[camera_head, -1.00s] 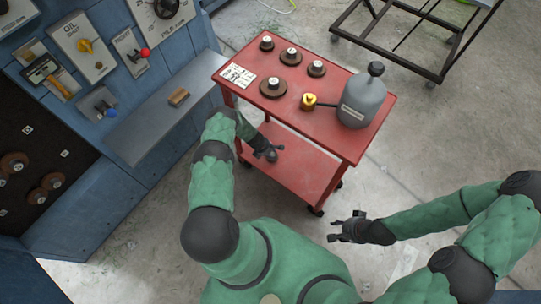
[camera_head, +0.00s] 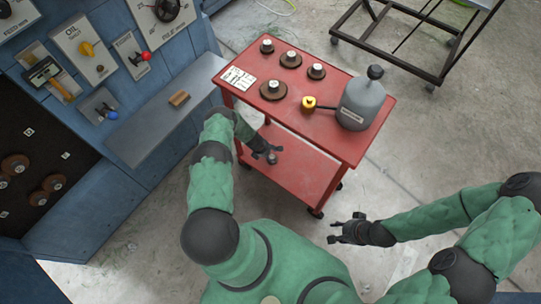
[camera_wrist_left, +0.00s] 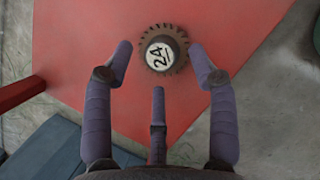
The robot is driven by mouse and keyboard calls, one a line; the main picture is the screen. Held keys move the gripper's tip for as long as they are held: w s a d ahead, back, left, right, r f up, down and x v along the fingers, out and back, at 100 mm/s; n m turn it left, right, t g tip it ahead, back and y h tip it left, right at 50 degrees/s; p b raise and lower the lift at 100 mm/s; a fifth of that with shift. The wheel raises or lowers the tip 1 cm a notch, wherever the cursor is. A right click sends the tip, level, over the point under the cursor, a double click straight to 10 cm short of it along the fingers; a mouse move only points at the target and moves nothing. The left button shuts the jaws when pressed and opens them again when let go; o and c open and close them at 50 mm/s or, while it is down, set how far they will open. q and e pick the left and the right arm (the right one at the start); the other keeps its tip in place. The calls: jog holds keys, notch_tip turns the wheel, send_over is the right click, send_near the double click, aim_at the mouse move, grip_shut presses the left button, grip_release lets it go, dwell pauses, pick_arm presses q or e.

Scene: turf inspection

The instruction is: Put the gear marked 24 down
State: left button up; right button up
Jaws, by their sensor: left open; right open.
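The gear marked 24 (camera_wrist_left: 161,54) is a small dark toothed gear with a pale round top bearing the number. It sits face up on the red lower shelf (camera_wrist_left: 75,55) of the cart. In the head view the gear (camera_head: 272,159) is small, just by my left fingertips. My left gripper (camera_head: 270,150) is open; in the left wrist view its fingers (camera_wrist_left: 159,72) are spread around the near side of the gear, apart from it. My right gripper (camera_head: 345,228) is open and empty, in the air right of the cart's near corner.
The cart's red top (camera_head: 325,120) holds several gears, a white card (camera_head: 238,78), a yellow-topped pot (camera_head: 309,103) and a grey can (camera_head: 362,102). A blue panel with a ledge (camera_head: 165,120) stands left. A dark metal frame (camera_head: 410,40) is at the back right.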

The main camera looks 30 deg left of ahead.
pick_arm(q)
jog(key=p+v, duration=0.4)
jog(key=v, duration=0.6)
jog(key=shift+r+p, duration=0.25)
jog(key=shift+p, duration=0.05)
jog(key=shift+s, duration=0.1)
